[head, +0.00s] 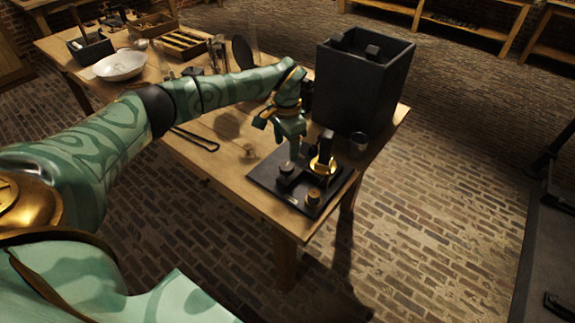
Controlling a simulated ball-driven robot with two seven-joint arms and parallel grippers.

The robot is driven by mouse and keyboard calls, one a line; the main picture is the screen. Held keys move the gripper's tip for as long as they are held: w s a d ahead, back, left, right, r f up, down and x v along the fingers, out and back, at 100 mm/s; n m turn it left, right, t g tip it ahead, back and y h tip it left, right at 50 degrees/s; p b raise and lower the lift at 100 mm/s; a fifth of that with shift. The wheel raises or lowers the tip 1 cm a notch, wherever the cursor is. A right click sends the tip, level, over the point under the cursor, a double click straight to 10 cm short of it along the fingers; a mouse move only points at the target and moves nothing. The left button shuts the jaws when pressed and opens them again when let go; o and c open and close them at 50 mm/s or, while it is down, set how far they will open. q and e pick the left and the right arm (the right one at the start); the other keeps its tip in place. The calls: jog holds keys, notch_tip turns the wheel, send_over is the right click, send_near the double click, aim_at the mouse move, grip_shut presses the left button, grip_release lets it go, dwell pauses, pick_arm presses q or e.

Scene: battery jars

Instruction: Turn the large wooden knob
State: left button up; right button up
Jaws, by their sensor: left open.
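A dark base board (267,176) lies at the near right corner of the wooden table. A round wooden knob (313,196) stands on its near edge. A smaller dark knob (286,168) sits on the board to its left, and a brass disc with a black upright post (325,148) stands behind. My left gripper (293,148) is open and empty, pointing down above the back of the board. It is apart from the wooden knob, behind and above it. I cannot tell whether its fingertips touch anything. My right gripper is not in view.
A tall black open box (362,85) stands behind the board, with a small glass jar (358,142) beside it. A small light object (249,150) and black tongs (195,139) lie left of the board. A white bowl (119,66) and wooden trays (184,43) are farther back.

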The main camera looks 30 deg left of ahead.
aim_at(287, 166)
pick_arm(q)
notch_tip(287, 166, down, 8)
jog(key=shift+r+b, duration=0.2)
jog(key=shift+b, duration=0.6)
jog(key=shift+c, duration=0.3)
jog(key=c, duration=0.9)
